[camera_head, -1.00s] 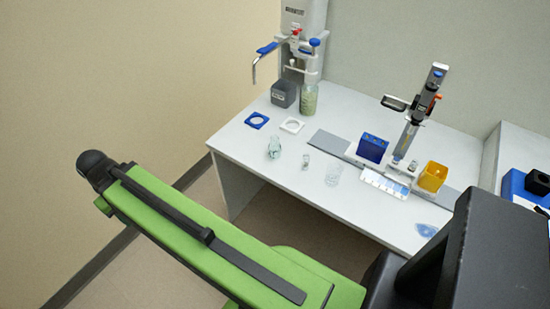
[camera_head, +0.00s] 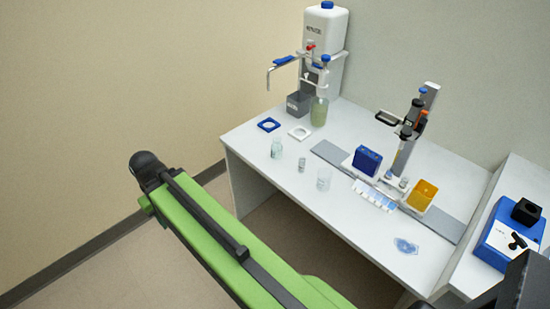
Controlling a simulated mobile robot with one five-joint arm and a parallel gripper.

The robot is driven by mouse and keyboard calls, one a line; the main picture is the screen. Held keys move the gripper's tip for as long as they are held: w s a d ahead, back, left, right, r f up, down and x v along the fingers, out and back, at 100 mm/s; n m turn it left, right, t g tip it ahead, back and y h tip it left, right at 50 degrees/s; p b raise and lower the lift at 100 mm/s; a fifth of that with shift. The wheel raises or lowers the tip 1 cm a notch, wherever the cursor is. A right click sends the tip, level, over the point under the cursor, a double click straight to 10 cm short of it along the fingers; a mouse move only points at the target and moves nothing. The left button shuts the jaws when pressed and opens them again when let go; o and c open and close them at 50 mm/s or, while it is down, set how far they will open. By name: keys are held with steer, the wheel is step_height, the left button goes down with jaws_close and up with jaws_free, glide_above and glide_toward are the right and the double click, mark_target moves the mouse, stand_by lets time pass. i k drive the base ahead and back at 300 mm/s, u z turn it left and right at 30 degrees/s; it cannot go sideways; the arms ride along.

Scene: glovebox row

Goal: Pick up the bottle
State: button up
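A small clear glass bottle (camera_head: 277,148) stands upright near the left front of the white bench. A larger bottle with pale green contents (camera_head: 319,111) stands at the back, below a blue-topped dispenser head. I cannot tell from the picture which one is the bottle of the task. My green arm crosses the lower left, in front of the bench and apart from both bottles. My gripper is not in view.
A blue device (camera_head: 510,236) stands at right.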

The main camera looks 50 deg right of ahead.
mark_target(276, 147)
steer(key=z, duration=0.15)
steer(key=i, duration=0.95)
steer(key=u, duration=0.05)
